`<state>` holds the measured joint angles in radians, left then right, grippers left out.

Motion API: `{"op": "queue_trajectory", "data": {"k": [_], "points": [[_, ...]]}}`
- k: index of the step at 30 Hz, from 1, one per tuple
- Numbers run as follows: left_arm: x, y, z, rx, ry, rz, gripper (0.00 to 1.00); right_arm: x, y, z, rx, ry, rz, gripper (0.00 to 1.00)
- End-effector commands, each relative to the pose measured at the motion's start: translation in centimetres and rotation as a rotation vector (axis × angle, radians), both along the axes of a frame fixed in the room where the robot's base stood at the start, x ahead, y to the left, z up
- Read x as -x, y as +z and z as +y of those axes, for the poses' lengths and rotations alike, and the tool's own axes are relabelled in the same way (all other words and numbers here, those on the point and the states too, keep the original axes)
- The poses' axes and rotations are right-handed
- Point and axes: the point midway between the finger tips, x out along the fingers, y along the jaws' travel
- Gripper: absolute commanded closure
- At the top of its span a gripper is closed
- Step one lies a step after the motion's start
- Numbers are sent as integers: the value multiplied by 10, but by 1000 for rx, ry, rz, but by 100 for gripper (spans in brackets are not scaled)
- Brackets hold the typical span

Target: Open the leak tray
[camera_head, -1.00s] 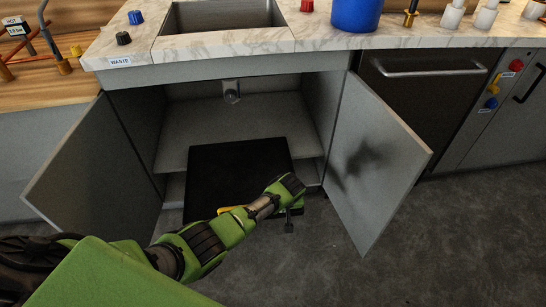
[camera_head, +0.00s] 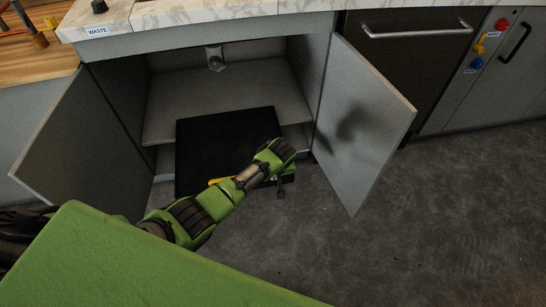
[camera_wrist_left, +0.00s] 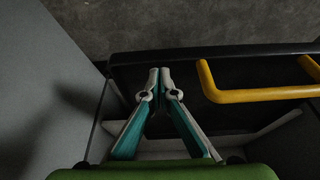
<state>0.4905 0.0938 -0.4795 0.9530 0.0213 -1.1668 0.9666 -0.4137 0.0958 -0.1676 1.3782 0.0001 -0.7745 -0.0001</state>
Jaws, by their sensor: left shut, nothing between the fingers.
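The leak tray (camera_head: 225,140) is a flat black tray low in the open sink cabinet, sticking out past the front of the shelf. Its yellow handle (camera_head: 220,181) is partly hidden behind my left arm; the handle also shows in the left wrist view (camera_wrist_left: 262,95). My left gripper (camera_head: 281,192) points down at the tray's front right corner. In the left wrist view, my left gripper (camera_wrist_left: 160,72) is shut and empty, beside the handle and apart from it, overlapping the tray's dark edge in the picture. Whether it touches the tray I cannot tell. My right gripper is out of view.
The left cabinet door (camera_head: 70,145) and right cabinet door (camera_head: 358,120) both stand open, either side of the tray. A marble-look counter (camera_head: 190,12) is above. The grey floor (camera_head: 400,220) in front and to the right is clear.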

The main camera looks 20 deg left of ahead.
Motion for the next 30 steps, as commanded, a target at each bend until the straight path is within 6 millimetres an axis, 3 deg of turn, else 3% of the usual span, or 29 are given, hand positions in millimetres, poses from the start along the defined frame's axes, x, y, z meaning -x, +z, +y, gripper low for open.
{"op": "queue_trajectory", "data": {"k": [18,30], "points": [[25,84,-15,1,-1,0,100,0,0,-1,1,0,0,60],[32,92,-18,3,-9,4,100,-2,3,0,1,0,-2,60]]}}
